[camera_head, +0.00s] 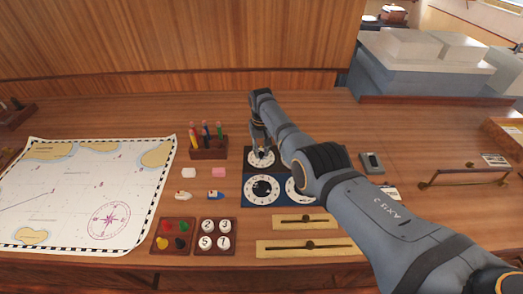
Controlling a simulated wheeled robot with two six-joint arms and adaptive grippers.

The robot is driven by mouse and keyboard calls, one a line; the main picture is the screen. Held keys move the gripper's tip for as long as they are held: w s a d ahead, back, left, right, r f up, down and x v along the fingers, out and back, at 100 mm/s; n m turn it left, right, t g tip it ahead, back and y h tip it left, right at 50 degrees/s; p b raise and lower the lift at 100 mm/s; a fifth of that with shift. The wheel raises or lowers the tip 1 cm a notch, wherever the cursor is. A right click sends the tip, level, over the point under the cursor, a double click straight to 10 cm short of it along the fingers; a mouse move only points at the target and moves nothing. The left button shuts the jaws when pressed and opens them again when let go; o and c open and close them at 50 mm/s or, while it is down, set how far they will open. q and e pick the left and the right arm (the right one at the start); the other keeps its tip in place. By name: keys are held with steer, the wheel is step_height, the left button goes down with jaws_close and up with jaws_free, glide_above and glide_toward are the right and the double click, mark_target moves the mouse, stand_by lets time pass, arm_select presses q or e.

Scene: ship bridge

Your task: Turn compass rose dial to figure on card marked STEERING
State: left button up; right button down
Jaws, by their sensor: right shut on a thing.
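A dark blue panel (246,172) with several round white dials stands on the wooden desk. My right gripper (261,150) points down at the upper left dial (252,161) and is shut on its knob. The lower left dial (262,189) has a dark centre. The lower right dial (297,190) is partly covered by my right arm, which hides the upper right of the panel. I cannot tell which dial bears the compass rose. A small white card (495,159) lies at the far right; its writing is too small to read. My left gripper is not in view.
A sea chart (80,190) covers the left of the desk. A pen rack (208,153), small boat pieces (215,195) and two token trays (173,235) lie between it and the panel. Brass sliders (305,247) lie in front. A brass rail (465,175) is at right.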

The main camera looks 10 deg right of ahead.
mark_target(261, 154)
steer(key=shift+m, duration=0.6)
steer(key=c, duration=1.2)
jaws_free()
steer(key=shift+o, duration=0.2)
steer(key=shift+r, duration=0.1)
step_height(261, 154, up, 12)
